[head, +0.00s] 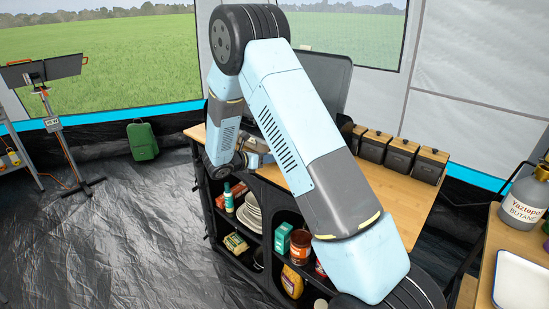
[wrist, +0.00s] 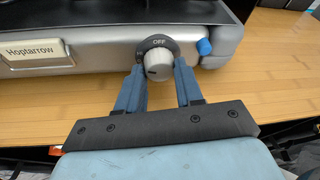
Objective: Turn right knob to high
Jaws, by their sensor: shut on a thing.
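The stove's right knob (wrist: 158,58) shows in the wrist view, a light grey dial on a dark ring marked OFF at the top. I cannot clearly tell where its pointer stands. My gripper (wrist: 159,70) is shut on this knob, with one blue finger on its left side and one on its right. The stove (wrist: 100,48) has a silver front with a Hoptarrow label at the left. In the head view the stove's raised dark lid (head: 325,80) shows behind my arm. My arm hides the knob and most of the stove there.
The stove stands on a wooden counter (head: 408,196) with several dark lidded boxes (head: 402,157) at its back right. Shelves below hold plates (head: 250,213), cans and bottles. A butane canister (head: 522,200) and a white tray (head: 522,285) are at the right. A blue piece (wrist: 204,47) sits right of the knob.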

